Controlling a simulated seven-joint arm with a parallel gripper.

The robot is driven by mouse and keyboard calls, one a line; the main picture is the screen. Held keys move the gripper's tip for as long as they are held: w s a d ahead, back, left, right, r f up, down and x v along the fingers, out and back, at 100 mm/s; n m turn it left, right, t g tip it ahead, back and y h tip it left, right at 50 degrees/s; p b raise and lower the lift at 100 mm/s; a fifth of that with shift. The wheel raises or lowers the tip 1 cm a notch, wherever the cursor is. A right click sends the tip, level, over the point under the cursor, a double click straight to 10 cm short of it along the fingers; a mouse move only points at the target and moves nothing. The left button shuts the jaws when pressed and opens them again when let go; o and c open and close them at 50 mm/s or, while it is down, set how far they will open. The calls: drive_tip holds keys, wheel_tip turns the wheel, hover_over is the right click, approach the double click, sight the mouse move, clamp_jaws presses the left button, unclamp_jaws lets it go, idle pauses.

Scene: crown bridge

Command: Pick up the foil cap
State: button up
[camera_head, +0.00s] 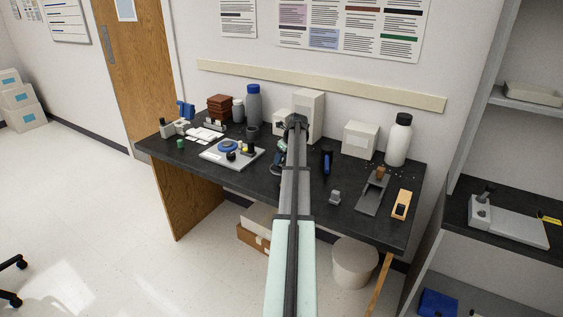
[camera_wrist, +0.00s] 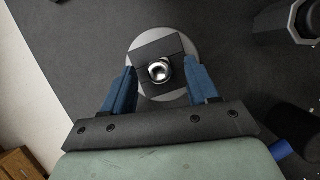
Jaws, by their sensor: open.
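A small shiny silver round piece (camera_wrist: 159,71), which looks like the foil cap, sits on a dark square block (camera_wrist: 152,48) in the wrist view. The block rests on a pale grey round base (camera_wrist: 161,98). My gripper (camera_wrist: 160,66) is open, with one blue finger on each side of the block and the silver piece between them. Nothing is held. I cannot tell whether the fingers touch the block. In the head view my arm covers this part of the bench, and I cannot make out the cap there.
The black bench (camera_head: 305,210) is crowded. A white tray (camera_head: 216,158) with small parts lies left of my arm. White boxes (camera_head: 361,139) and a white bottle (camera_head: 398,140) stand at the back right. A grey octagonal container (camera_wrist: 288,20) and a black cylinder (camera_wrist: 296,125) are to the gripper's right.

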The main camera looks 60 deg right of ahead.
clamp_jaws()
idle(0.5)
